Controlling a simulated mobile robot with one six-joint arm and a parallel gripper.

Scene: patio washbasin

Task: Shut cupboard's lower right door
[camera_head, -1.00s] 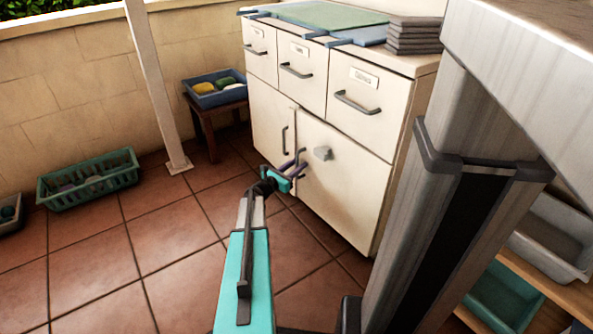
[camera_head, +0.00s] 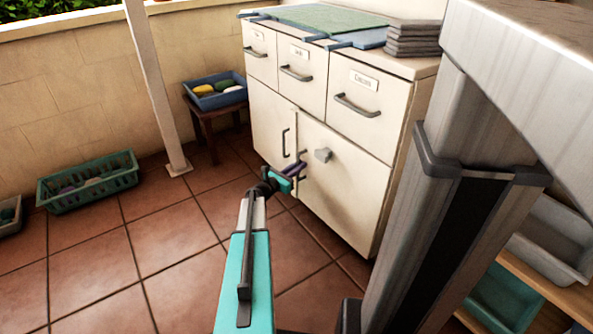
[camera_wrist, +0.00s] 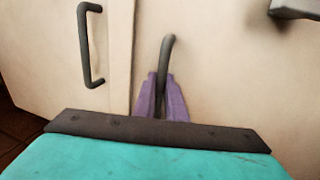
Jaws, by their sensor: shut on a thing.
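The cupboard (camera_head: 345,139) is cream, with drawers above and doors below. Its lower right door (camera_head: 345,185) seems to stand slightly proud of the left one, with a narrow edge strip visible between them; the exact gap is hard to tell. My gripper (camera_head: 300,168) is at the door's left side. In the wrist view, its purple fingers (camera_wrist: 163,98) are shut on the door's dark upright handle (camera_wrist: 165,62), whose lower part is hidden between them. The lower left door (camera_wrist: 60,50) has its own dark handle (camera_wrist: 90,45), apart from my gripper.
A teal basket (camera_head: 90,190) sits on the floor at left. A stool with a blue tray (camera_head: 215,97) stands left of the cupboard. The tiled floor between is clear.

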